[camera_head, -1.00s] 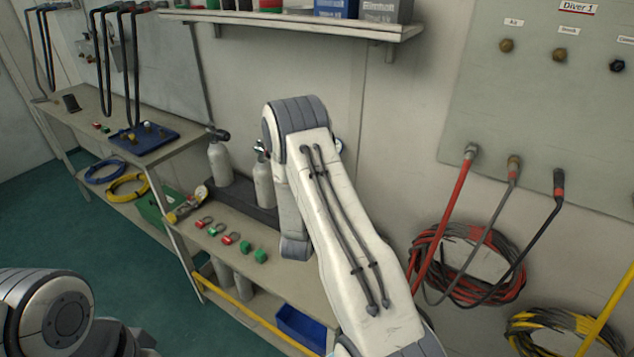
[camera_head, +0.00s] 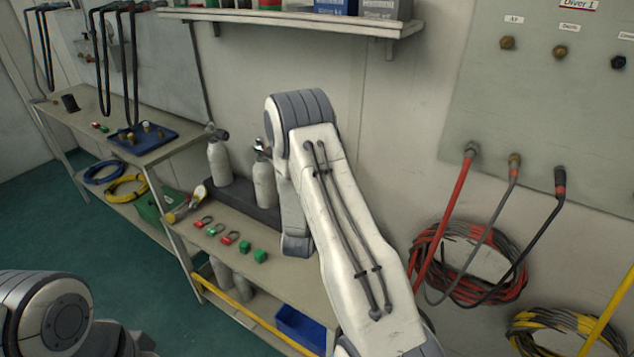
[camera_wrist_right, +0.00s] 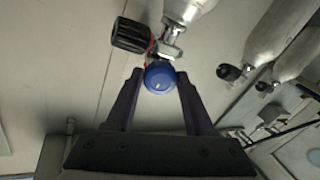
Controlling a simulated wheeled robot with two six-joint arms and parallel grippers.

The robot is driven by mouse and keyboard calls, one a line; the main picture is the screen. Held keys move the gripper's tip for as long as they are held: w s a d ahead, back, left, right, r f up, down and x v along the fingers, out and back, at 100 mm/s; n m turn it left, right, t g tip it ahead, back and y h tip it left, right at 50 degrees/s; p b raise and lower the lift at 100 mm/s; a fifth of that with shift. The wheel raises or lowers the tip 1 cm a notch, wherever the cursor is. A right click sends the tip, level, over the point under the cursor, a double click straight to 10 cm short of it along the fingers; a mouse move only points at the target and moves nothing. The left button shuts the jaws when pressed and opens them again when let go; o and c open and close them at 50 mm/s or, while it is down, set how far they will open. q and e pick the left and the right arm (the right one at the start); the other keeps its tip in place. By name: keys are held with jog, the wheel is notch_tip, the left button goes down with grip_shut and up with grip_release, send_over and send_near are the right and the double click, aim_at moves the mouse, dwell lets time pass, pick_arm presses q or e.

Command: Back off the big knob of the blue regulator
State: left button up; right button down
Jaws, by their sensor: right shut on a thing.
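In the right wrist view the round blue knob (camera_wrist_right: 158,76) of the regulator sits between the fingertips of my right gripper (camera_wrist_right: 160,78), which is shut on it. The knob hides most of the regulator's body. Behind it a metal fitting (camera_wrist_right: 168,48) joins a pale cylinder (camera_wrist_right: 188,8) with a black ribbed valve handwheel (camera_wrist_right: 131,35). In the head view my right arm hides the blue regulator and my right gripper. My left arm shows at the lower left, but its gripper is out of frame.
Two pale cylinders (camera_head: 219,162) (camera_head: 264,186) stand at the back of the bench (camera_head: 215,235), left of my right arm. Red and green fittings (camera_head: 230,237) lie in front. A wall shelf (camera_head: 300,22) hangs above. Coiled hoses (camera_head: 425,262) hang at right.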

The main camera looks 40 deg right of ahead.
jog(key=shift+c, duration=1.3)
grip_release()
jog(key=b+v, duration=0.2)
jog(key=v, duration=0.8)
jog(key=shift+s+a+b, duration=0.15)
jog(key=shift+b, duration=0.15)
